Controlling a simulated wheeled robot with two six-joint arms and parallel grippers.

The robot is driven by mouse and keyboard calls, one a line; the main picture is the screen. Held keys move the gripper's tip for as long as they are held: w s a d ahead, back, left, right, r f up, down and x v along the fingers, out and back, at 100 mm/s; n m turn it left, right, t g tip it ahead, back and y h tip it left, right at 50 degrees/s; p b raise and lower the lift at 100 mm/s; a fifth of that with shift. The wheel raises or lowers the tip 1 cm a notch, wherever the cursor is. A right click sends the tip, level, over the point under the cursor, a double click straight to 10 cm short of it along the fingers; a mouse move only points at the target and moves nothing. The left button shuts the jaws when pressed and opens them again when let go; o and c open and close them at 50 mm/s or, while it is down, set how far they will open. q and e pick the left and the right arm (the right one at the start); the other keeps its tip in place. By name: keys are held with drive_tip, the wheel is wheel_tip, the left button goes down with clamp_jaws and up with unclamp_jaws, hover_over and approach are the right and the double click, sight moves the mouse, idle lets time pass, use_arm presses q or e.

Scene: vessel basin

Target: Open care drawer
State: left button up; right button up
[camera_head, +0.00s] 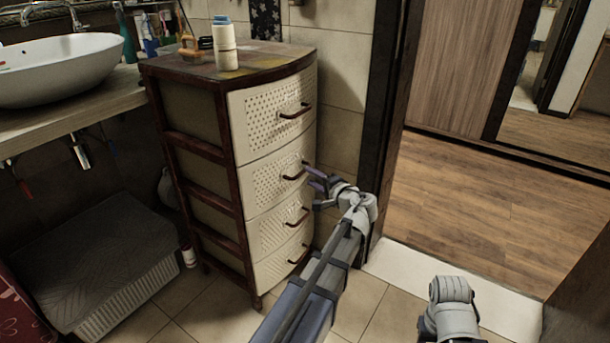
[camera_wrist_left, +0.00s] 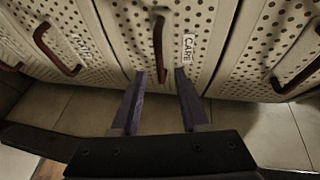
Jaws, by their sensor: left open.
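The care drawer (camera_wrist_left: 205,22) is the middle one in the left wrist view, with a CARE label (camera_wrist_left: 189,47) beside its dark handle (camera_wrist_left: 158,45). It appears to be the second drawer from the top (camera_head: 262,180) in the head view, and it looks shut. My left gripper (camera_head: 315,180) is open in front of that drawer's handle (camera_head: 294,173). In the left wrist view its purple fingertips (camera_wrist_left: 160,75) lie on either side of the handle's near end, with no clear contact. My right gripper is not in view.
The drawer cabinet (camera_head: 188,155) has a bottle (camera_head: 224,47) on top. A sink (camera_head: 65,68) on a counter and a lidded basket (camera_head: 95,260) are on the left. A dark door frame (camera_head: 383,110) stands close right of the cabinet. Tiled floor lies in front.

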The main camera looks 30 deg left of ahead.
sight(303, 171)
use_arm(q)
drive_tip(key=b+x, duration=0.1)
drive_tip(key=x, duration=0.5)
clamp_jaws()
idle(0.3)
idle(1.1)
